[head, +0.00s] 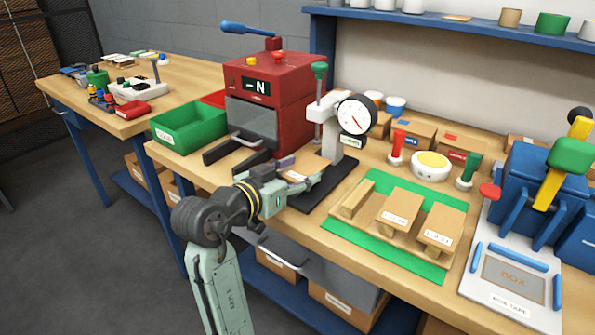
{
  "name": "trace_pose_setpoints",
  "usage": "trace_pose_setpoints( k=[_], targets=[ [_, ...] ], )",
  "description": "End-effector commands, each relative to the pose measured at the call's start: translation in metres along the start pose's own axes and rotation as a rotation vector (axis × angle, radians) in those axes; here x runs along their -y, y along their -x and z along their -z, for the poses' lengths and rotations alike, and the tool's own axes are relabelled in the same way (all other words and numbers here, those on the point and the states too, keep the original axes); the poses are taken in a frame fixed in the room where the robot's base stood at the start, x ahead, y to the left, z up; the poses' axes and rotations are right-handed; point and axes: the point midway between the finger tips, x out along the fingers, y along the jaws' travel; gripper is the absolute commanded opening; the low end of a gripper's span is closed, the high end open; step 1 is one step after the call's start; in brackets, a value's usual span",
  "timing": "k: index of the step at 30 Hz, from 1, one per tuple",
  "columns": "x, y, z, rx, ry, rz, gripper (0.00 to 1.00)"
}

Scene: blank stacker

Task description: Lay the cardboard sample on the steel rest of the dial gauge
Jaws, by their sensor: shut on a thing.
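The dial gauge (356,115) stands on the bench, with a white round face on a pale stand and a dark base (334,184). My gripper (287,169) reaches in from the left and is shut on the cardboard sample (309,168), a flat brown piece with a white label. The sample is at the front left of the gauge stand, over the dark base. I cannot tell whether it touches anything below. The steel rest cannot be made out; the sample and my gripper may hide it.
A red press (275,95) and a green bin (190,128) stand to the left. A green mat (357,245) with labelled cardboard blocks lies to the right front.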

Motion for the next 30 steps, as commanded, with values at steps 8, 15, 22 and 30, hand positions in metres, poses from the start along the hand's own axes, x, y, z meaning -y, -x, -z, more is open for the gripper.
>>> trace_pose_setpoints(
  k=[8,15,22,30],
  targets=[
    [-0.0001,-0.0001,-0.0013,-0.001,-0.001,0.000,0.39],
    [0.0000,-0.0005,-0.0034,-0.001,-0.001,0.000,0.56],
    [0.0000,-0.0005,-0.0033,-0.001,-0.001,0.000,0.68],
    [-0.0001,0.0001,-0.0005,-0.001,-0.001,0.000,0.68]
  ],
)
